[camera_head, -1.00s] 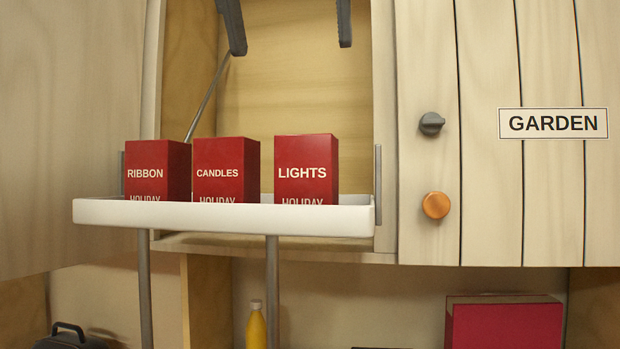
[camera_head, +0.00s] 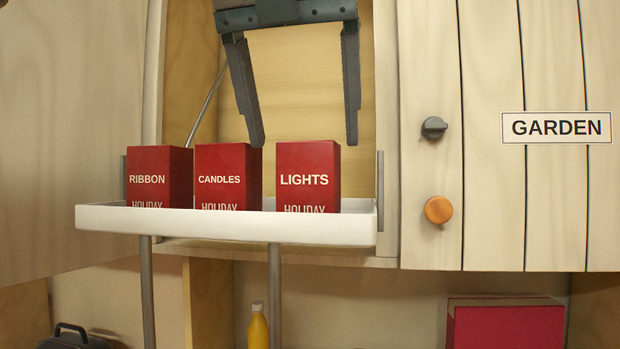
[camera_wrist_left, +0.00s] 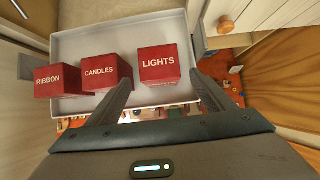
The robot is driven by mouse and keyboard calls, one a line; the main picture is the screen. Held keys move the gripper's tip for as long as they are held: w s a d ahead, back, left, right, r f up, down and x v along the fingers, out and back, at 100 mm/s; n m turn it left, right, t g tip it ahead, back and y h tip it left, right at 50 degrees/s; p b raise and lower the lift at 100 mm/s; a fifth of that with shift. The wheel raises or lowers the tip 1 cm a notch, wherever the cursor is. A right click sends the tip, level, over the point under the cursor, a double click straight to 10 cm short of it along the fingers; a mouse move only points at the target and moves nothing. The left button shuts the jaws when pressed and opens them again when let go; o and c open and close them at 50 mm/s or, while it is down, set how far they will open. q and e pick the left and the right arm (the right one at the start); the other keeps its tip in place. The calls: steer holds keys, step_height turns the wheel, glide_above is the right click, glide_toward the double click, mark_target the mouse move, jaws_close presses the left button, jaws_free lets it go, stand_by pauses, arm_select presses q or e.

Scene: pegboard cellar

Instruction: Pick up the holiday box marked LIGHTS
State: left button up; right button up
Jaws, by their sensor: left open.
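The red box marked LIGHTS (camera_head: 308,178) stands upright at the right of a row of three HOLIDAY boxes on a white tray (camera_head: 230,226). The box marked CANDLES (camera_head: 227,177) and the box marked RIBBON (camera_head: 159,176) stand to its left. My left gripper (camera_head: 304,142) points down, open and empty, with its fingertips just above and on either side of the LIGHTS box. In the left wrist view, the LIGHTS box (camera_wrist_left: 158,64) lies ahead of and between the fingers (camera_wrist_left: 162,85). My right gripper is not in view.
The tray sits on posts in front of an open cabinet. A closed door with a GARDEN sign (camera_head: 556,127), a dark knob (camera_head: 434,128) and an orange knob (camera_head: 438,210) is to the right. Below are a yellow bottle (camera_head: 257,328) and a red box (camera_head: 505,325).

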mark_target(308, 167)
arm_select(q)
steer(key=shift+x, duration=1.35)
steer(key=shift+p, duration=0.3)
steer(key=shift+p+x, duration=0.85)
steer(key=shift+p, duration=0.05)
steer(key=shift+p+x, duration=0.5)
steer(key=shift+x, duration=0.6)
steer(key=shift+w+d+f, duration=0.15)
steer(key=shift+w+f, duration=0.3)
steer(key=c, duration=1.2)
